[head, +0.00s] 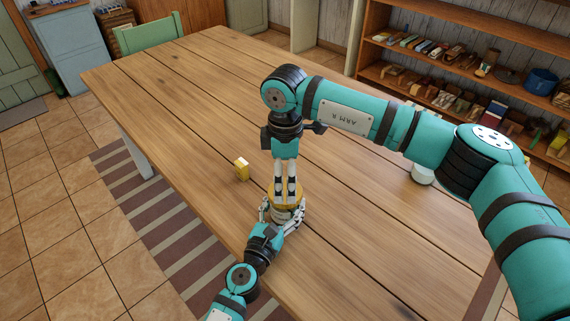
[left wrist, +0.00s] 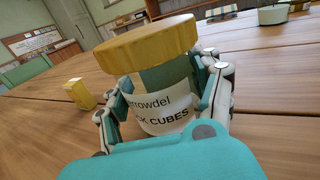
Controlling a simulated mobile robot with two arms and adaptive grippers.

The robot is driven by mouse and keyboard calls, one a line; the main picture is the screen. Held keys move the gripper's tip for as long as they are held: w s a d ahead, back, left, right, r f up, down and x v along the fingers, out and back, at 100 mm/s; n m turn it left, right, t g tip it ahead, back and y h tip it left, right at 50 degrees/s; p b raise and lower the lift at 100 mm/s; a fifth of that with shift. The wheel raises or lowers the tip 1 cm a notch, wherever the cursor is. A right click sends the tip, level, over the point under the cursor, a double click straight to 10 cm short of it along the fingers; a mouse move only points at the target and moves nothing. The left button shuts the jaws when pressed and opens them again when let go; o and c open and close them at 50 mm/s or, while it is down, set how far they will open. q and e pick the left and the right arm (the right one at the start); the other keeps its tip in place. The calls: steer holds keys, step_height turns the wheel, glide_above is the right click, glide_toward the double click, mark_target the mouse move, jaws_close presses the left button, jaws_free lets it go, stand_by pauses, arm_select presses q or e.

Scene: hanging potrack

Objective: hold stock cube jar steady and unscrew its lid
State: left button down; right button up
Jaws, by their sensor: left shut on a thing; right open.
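The stock cube jar (left wrist: 160,112) stands upright on the table, with dark lettering on a pale label. Its wide golden lid (left wrist: 140,46) sits on top; the lid also shows in the head view (head: 297,197). My left gripper (head: 283,213) is shut on the jar's body below the lid, with fingers on both sides of it. My right gripper (head: 285,190) is open and points straight down over the lid. In the head view its fingers hide part of the lid. No right finger shows touching the lid in the left wrist view.
A small yellow box (head: 241,171) stands on the table left of the jar. A pale jar (head: 422,175) stands farther right, partly behind my right arm. The wooden table (head: 180,90) is otherwise largely clear. A loaded shelf (head: 470,72) stands beyond it.

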mark_target(285, 190)
step_height(285, 190, down, 5)
steer(key=shift+r, duration=0.1)
stand_by(0.3)
